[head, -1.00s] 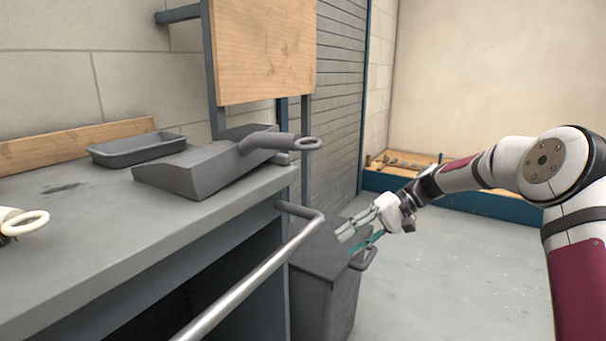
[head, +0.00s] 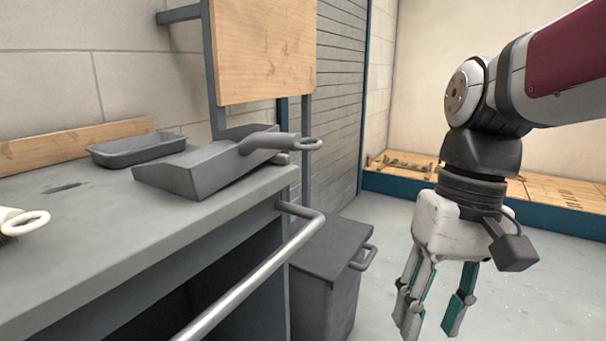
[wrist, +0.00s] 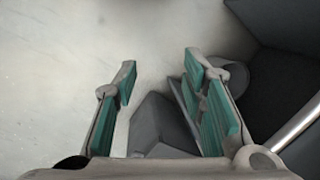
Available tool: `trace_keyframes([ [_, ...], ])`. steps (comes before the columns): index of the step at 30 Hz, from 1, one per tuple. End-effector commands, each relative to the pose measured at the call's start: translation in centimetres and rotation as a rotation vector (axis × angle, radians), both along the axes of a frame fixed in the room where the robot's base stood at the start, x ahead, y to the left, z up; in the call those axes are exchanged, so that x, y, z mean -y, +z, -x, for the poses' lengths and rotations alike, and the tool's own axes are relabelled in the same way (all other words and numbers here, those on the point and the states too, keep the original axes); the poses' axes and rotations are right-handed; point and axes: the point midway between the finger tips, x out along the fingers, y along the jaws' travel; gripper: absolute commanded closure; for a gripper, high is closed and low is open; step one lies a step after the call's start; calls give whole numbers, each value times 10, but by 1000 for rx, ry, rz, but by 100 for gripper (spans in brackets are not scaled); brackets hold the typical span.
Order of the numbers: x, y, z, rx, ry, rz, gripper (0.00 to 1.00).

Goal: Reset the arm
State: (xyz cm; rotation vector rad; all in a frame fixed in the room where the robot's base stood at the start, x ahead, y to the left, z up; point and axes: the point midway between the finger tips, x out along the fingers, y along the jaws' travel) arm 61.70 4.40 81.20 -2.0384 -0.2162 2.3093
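My arm is folded at the right of the head view, with my gripper (head: 436,308) hanging down over open floor, to the right of the grey bin. The fingers are spread apart with green pads facing each other and nothing between them. The wrist view also shows my gripper (wrist: 157,85) open and empty, with pale floor beyond the fingertips.
A grey workbench (head: 90,240) with a steel rail (head: 255,275) fills the left. On it lie a dustpan (head: 205,168), a tray (head: 135,149) and a white-ringed item (head: 25,223). A lidded grey bin (head: 328,275) stands beside the bench. Floor to the right is clear.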

Motion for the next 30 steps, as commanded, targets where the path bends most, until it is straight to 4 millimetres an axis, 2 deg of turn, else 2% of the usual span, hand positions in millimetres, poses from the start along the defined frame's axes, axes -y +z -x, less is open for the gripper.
trace_keyframes([
  [1, 4, 0, 20, 19, -8, 24, 62],
  [6, 20, -8, 74, 65, -43, 85, 62],
  [12, 34, -24, 115, 104, -72, 120, 62],
  [18, 44, -41, 145, 137, -91, 141, 62],
  [19, 45, -44, 149, 142, -93, 143, 62],
  [30, 45, 18, 133, 187, -93, 140, 62],
])
